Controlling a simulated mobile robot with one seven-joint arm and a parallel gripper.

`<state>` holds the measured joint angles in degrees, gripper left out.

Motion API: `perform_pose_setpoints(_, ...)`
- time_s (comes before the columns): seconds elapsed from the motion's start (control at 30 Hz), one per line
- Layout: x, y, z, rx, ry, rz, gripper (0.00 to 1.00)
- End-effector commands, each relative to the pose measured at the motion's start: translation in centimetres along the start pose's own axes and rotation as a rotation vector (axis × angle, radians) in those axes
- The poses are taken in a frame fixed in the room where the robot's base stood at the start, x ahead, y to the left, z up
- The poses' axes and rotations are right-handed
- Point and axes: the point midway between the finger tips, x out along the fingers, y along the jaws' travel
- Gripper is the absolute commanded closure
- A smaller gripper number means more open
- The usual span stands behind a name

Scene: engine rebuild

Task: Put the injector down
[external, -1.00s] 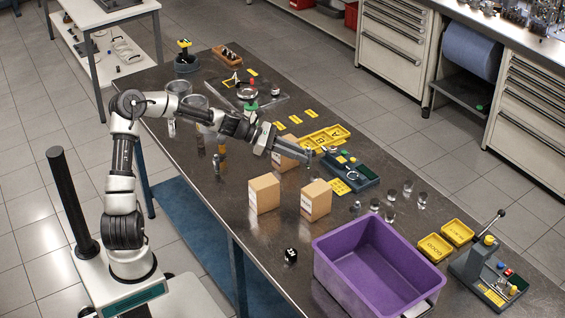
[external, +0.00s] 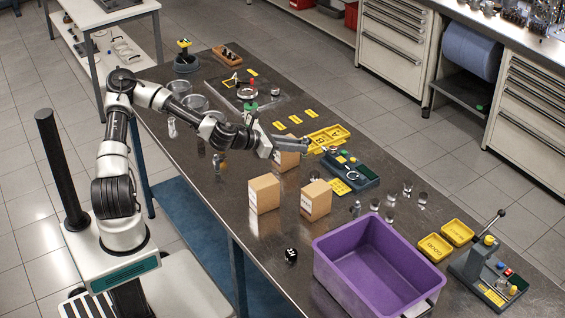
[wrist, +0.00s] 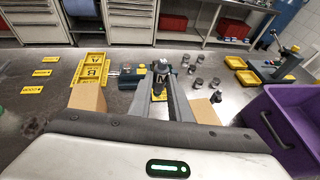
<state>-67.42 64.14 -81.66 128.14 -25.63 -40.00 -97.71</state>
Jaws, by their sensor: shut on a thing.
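My gripper (external: 306,146) reaches over the middle of the bench, above a cardboard box, in the external view. In the wrist view its two long grey fingers (wrist: 162,76) converge on a small grey and dark piece, which appears to be the injector (wrist: 162,66). The gripper is shut on it near the fingertips. The injector is too small to make out in the external view. Beyond the fingers lies a dark grey-blue fixture (external: 350,170) with small parts on it. A yellow tray marked A and B (external: 328,136) lies beside that fixture; it also shows in the wrist view (wrist: 92,70).
Cardboard boxes (external: 264,194) (external: 316,201) stand on the near side of the bench. A purple crate (external: 330,262) is at the right end, with small yellow trays (external: 434,247) beyond it. Several small metal cylinders (external: 390,215) stand between crate and fixture. A black die (external: 291,255) lies near the front edge.

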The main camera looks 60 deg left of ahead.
Motion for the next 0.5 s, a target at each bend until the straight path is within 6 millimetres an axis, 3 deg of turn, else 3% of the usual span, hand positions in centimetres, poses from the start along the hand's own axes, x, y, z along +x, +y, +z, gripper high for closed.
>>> perform_pose_setpoints(0.03,-1.5,-0.1,2.5,-0.009,-0.002,0.037,1.00)
perform_pose_setpoints(0.2,-4.4,0.5,6.1,-0.061,-0.001,0.150,1.00)
perform_pose_setpoints(0.5,-5.7,0.9,7.3,-0.078,0.001,0.202,1.00)
